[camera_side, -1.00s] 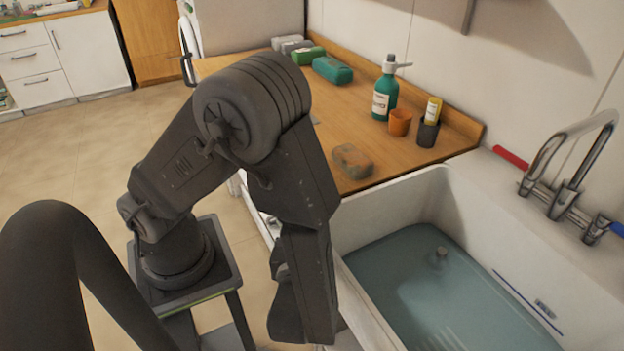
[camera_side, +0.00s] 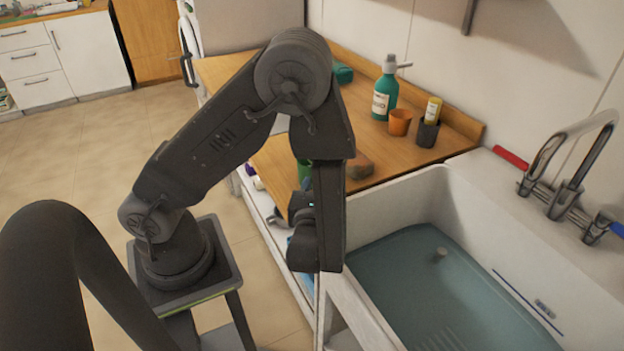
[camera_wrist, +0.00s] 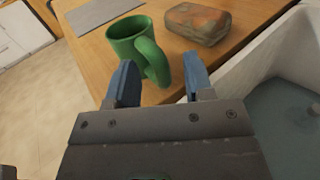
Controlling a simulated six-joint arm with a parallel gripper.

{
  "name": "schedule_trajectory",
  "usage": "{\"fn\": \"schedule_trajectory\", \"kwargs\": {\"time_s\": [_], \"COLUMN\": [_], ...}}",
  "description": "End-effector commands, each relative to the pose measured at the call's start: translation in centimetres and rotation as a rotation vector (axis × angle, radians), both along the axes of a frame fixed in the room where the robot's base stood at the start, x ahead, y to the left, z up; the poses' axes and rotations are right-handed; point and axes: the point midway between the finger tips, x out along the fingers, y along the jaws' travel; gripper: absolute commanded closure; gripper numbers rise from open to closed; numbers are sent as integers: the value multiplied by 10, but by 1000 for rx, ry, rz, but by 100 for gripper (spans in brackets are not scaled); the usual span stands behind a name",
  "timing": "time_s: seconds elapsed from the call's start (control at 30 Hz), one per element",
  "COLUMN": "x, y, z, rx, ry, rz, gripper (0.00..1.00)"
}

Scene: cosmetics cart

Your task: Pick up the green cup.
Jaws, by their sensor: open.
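The green cup (camera_wrist: 128,42) stands upright on the wooden counter in the wrist view, its handle turned toward my gripper (camera_wrist: 158,76). My gripper is open, with its two blue fingertips on either side of the handle in that picture. I cannot tell whether the handle is truly between them or just beyond. The jaws look empty. In the side view, only a sliver of the green cup (camera_side: 304,170) shows; my arm hides the rest. My gripper (camera_side: 306,186) is close to it at the counter's front edge.
A brown-orange sponge (camera_wrist: 199,24) lies right of the cup, near the white sink (camera_side: 400,205), which holds water. A teal pump bottle (camera_side: 385,92), an orange cup (camera_side: 400,122) and a dark holder (camera_side: 428,133) stand farther back. A grey flat piece (camera_wrist: 105,12) lies behind the cup.

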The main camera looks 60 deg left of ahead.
Motion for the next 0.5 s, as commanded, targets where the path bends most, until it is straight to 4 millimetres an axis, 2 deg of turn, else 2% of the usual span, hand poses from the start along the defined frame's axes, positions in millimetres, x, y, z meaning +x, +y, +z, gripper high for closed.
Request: {"fn": "schedule_trajectory", "kwargs": {"time_s": [0.13,0.37,0.5], "x": [8,9,9], "y": [11,12,12], "z": [0,0,0], "rx": [0,0,0], "ry": [0,0,0], "rz": [2,-1,0], "gripper": [52,52,64]}}
